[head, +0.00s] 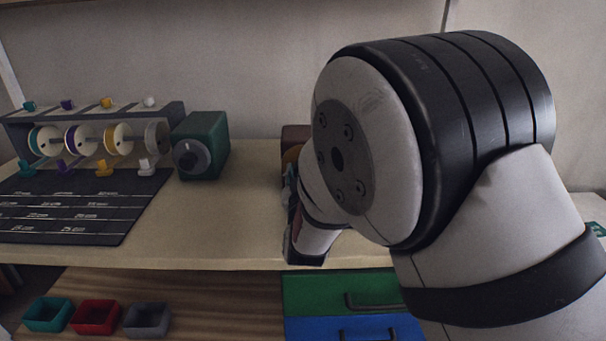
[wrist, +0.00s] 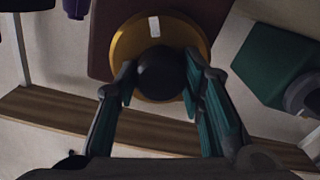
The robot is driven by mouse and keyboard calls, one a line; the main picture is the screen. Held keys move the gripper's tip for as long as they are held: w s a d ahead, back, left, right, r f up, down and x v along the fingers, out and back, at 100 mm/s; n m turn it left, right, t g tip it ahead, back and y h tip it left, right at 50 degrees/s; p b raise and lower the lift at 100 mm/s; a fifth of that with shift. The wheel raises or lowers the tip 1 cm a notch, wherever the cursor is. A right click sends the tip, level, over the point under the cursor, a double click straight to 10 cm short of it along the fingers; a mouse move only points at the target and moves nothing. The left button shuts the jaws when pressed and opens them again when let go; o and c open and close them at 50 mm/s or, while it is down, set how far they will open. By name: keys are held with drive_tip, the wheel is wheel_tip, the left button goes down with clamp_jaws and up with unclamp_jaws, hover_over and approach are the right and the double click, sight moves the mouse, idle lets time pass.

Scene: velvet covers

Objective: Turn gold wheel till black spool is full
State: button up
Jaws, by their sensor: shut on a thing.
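The gold wheel (wrist: 122,47) is on the face of a dark maroon box (wrist: 200,12) in the wrist view. It has a white mark near its rim and a round black knob (wrist: 160,74) in front of its middle. My gripper (wrist: 160,80) is shut on this knob, one finger on each side. In the head view, only a sliver of the gold wheel (head: 291,154) shows beside the brown box (head: 294,133); my arm hides the rest. My gripper (head: 291,190) is partly hidden there too. I cannot make out a black spool in either view.
A rack (head: 174,108) with several coloured reels stands at the left. A green box (head: 216,133) with a grey dial is beside it, and a dark marked mat (head: 75,220) lies in front. Bare tabletop (head: 225,215) lies between them and my gripper.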

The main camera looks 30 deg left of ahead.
drive_tip(key=shift+f, duration=0.2)
drive_tip(key=o, duration=1.1)
drive_tip(key=shift+r, duration=0.1)
drive_tip(key=shift+o, duration=0.2)
drive_tip(key=v, duration=1.2)
